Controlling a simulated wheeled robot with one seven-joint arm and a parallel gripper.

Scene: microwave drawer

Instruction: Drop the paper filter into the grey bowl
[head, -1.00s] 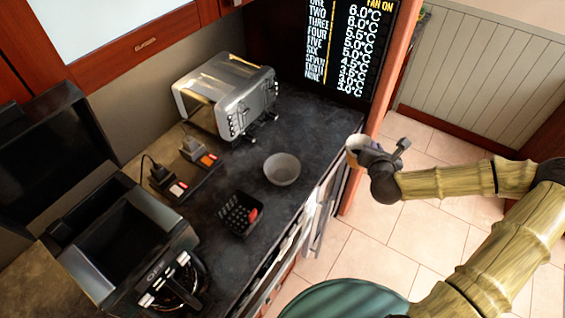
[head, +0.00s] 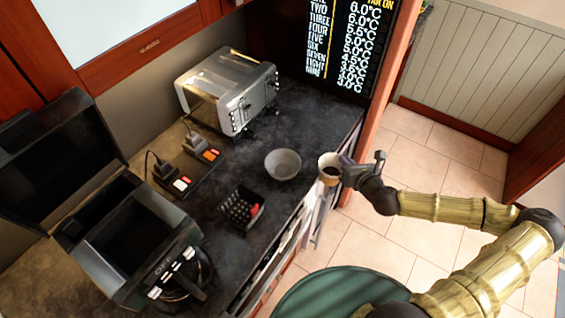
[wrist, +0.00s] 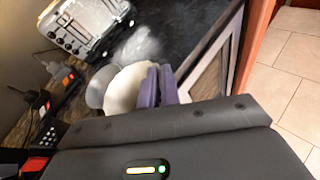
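The grey bowl (head: 283,165) stands upright on the dark counter, and no contents show in it. My gripper (head: 343,170) is shut on the paper filter (head: 329,164), a cream cup shape with a brown lower part. It holds the filter near the counter's front edge, just right of the bowl and apart from it in the head view. In the wrist view the purple fingers (wrist: 158,86) pinch the right rim of the filter (wrist: 124,90). The filter covers part of the grey bowl (wrist: 97,86) there.
A silver toaster (head: 228,90) stands behind the bowl. A black basket (head: 240,208) with something red is left of the bowl. Plugs (head: 172,180) and an open-lidded black appliance (head: 135,245) are further left. A round green seat (head: 345,293) stands in front of the counter.

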